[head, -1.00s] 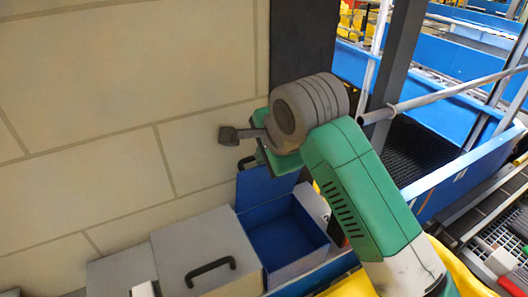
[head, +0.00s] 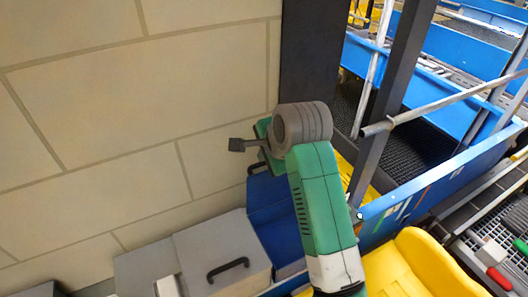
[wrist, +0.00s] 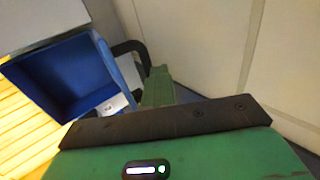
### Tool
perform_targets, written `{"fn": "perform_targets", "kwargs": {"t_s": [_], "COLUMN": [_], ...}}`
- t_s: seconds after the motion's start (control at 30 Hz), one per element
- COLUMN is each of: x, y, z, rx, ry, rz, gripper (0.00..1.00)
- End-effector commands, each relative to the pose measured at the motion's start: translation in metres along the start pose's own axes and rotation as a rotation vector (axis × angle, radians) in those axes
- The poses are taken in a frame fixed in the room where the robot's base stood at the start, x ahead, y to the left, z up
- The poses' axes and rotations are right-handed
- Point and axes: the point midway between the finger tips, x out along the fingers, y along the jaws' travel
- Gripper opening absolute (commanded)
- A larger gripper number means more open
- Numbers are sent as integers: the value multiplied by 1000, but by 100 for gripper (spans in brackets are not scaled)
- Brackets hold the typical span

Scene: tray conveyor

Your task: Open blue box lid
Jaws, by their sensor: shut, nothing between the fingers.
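The blue box (head: 283,240) stands against the wall, with its blue interior exposed. Its lid (head: 268,190) stands raised, blue inner side showing, with a black handle near its top edge. My arm covers much of the box in the head view. In the wrist view the open interior (wrist: 62,78) is at the left, and the black handle (wrist: 136,48) is beside my gripper (wrist: 158,86). The green fingers are shut and empty, close to the handle; I cannot tell whether they touch it. The fingertips are not clear in the head view.
A closed grey box (head: 222,248) with a black handle stands left of the blue box. A pale block wall (head: 100,130) rises behind. A dark post (head: 308,60), a metal rail (head: 440,103) and a yellow bin (head: 425,262) are at the right.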

Motion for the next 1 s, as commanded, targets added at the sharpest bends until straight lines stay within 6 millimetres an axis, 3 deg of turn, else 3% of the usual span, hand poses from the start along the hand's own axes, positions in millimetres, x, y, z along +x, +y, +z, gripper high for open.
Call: {"fn": "perform_targets", "kwargs": {"t_s": [0.07,0.3,0.5,0.63,0.93,1.0], "x": [-4,-58,-86,-96,-98,-101], "y": [1,-13,-13,-14,-15,-24], "z": [-2,2,4,4,4,15], "rx": [4,0,-5,-5,-5,-73], "ry": [0,-3,-3,-4,-4,11], "rz": [8,3,-2,-2,-1,-62], "gripper": [0,0,0,0,0,0]}}
